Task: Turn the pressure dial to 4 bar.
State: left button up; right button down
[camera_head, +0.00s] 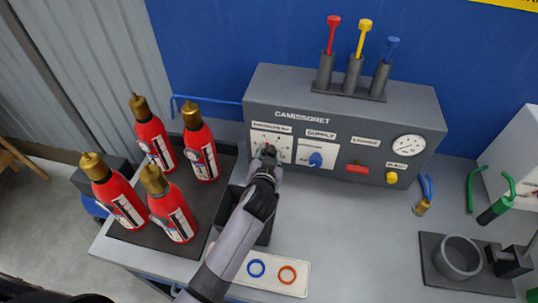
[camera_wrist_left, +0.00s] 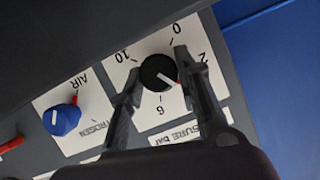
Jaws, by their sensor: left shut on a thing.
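The pressure dial (camera_wrist_left: 158,73) is a black round knob with a white pointer line on a white scale plate. In the left wrist view its line points to the lower right, between the 2 and the 6; my finger hides the number there. My left gripper (camera_wrist_left: 157,66) has one finger on each side of the knob and is shut on it. In the head view my left gripper (camera_head: 268,155) reaches the panel (camera_head: 390,110) at its left end and covers most of the dial. My right gripper is not in view.
A blue supply knob (camera_head: 316,159) sits just right of the dial. A red handle (camera_head: 357,168), a yellow button (camera_head: 391,178) and a round gauge (camera_head: 408,145) are further right. Several red extinguishers (camera_head: 203,150) stand on a dark tray at left. An open bin is under my forearm.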

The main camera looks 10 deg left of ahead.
pick_arm(q)
jog(key=shift+m+y, duration=0.3)
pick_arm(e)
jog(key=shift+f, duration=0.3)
pick_arm(q)
jog(key=o, duration=1.1)
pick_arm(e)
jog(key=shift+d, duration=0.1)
pick_arm(q)
jog(key=shift+s, duration=0.15)
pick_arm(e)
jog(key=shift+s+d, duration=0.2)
pick_arm(q)
jog(key=v, duration=1.1)
jog(key=shift+s+r, duration=0.2)
jog(key=shift+s, duration=0.2)
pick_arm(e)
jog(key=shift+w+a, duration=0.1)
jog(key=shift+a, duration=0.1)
pick_arm(q)
jog(key=shift+f, duration=0.1)
